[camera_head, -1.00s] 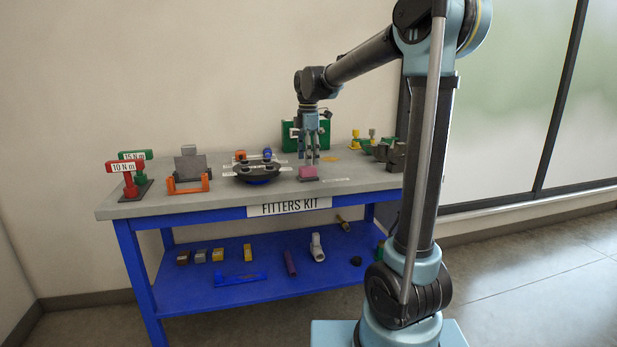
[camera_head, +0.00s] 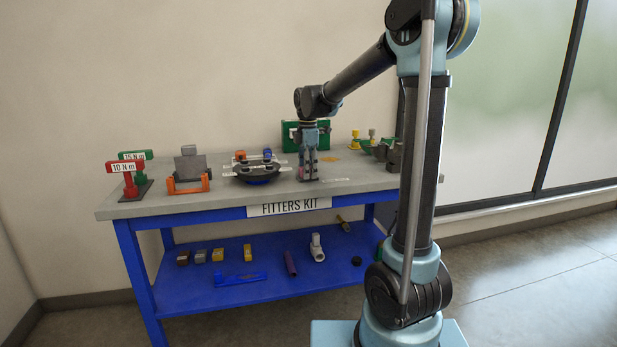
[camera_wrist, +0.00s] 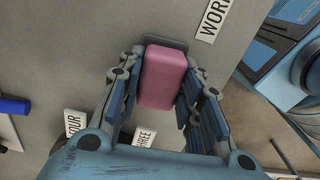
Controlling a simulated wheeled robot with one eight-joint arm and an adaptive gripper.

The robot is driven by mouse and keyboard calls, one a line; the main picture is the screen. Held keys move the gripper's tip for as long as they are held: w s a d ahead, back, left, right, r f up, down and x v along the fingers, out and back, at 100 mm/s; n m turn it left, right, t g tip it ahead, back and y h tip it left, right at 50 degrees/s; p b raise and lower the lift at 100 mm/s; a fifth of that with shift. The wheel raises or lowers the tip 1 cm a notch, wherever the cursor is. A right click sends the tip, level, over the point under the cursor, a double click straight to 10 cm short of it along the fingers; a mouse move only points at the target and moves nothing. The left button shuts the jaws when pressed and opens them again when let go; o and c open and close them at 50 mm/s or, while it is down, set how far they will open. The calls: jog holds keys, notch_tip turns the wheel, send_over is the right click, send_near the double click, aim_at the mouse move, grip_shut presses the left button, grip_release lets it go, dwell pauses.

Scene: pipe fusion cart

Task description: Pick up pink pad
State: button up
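The pink pad (camera_wrist: 162,78) is a rounded block seen between my gripper's fingers in the wrist view. It sits on a small dark grey plate (camera_wrist: 166,42) on the bench. My gripper (camera_wrist: 163,85) is lowered over it, with one finger on its left and one on its right. The fingers are open around the pad, very close to its sides; I cannot tell whether they touch it.
The grey bench top (camera_head: 225,202) holds a dark round holder (camera_head: 258,173) left of my gripper, an orange rack (camera_head: 188,185), and torque signs (camera_head: 126,167). A green case (camera_head: 318,134) stands behind. Several parts lie on the blue lower shelf (camera_head: 210,294).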

jog(key=shift+f, duration=0.1)
jog(key=shift+c, duration=0.6)
notch_tip(320, 180, up, 10)
jog(key=o, duration=0.4)
jog(key=shift+c, duration=1.4)
jog(key=shift+s, duration=0.1)
